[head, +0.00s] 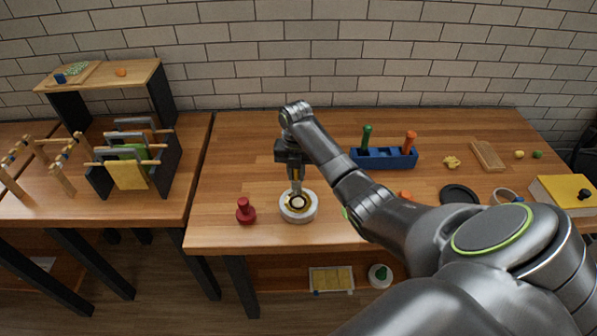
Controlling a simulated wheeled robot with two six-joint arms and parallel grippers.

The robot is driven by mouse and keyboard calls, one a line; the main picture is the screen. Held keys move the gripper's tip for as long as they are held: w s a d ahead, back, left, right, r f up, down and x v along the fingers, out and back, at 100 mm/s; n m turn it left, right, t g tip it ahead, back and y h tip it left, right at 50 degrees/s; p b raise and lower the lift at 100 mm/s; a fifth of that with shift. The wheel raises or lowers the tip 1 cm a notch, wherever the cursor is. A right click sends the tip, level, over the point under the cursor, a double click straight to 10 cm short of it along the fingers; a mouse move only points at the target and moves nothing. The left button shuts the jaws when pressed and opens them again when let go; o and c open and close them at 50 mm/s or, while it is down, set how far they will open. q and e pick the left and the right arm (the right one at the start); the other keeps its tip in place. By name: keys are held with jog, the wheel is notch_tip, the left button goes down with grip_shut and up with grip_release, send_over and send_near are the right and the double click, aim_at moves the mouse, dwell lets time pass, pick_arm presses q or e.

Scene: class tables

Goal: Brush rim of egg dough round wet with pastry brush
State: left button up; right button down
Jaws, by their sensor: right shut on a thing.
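My right gripper (296,184) points down over a round white dish (285,212) on the middle table. It is shut on a slim upright tool, which looks like the pastry brush but is mostly hidden by the fingers. The tool's lower end is at or just above the dish; I cannot tell if it touches. A pale yellowish round with a dark ring around it, which may be the egg dough round (298,203), lies in the dish. My left gripper is not in view.
A red knobbed stamp (246,211) stands left of the dish. A blue holder (384,158) with green-handled and orange-handled tools stands behind my right arm. The table's back left is clear.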

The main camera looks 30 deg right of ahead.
jog(key=shift+w+a, duration=0.15)
jog(key=shift+a, duration=0.6)
jog(key=shift+p, duration=0.4)
jog(key=shift+s+a+p, duration=0.3)
jog(key=shift+a+p, duration=0.2)
jog(key=shift+a, duration=0.2)
jog(key=shift+s+a, duration=0.1)
jog(key=shift+a, duration=0.05)
jog(key=shift+s+a, duration=0.4)
jog(key=shift+s, duration=0.1)
jog(key=shift+s, duration=0.1)
jog(key=shift+s+a+r, duration=0.1)
jog(key=shift+s, duration=0.55)
jog(key=shift+s, duration=0.2)
